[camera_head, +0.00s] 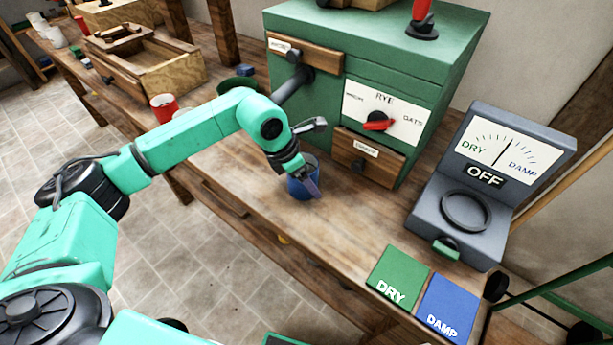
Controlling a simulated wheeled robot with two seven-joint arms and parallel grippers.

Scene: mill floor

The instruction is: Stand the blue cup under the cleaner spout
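The blue cup (298,190) stands upright on the bench, in front of the green machine. My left gripper (309,180) is at the cup, with a finger across its right side. The finger gap is hidden, so I cannot tell whether it grips the cup. The green machine (318,24) has a dark grey spout (291,87) sticking out of its front, partly behind my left arm. The cup is to the right of the spout's end and nearer to me. My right gripper is not in view.
A dark green dish (238,84) lies near the spout. A red cup (163,106) and wooden box (150,68) stand left. A grey meter reading OFF (484,176), green DRY (388,279) and blue DAMP (449,306) plates are right. The bench between cup and plates is clear.

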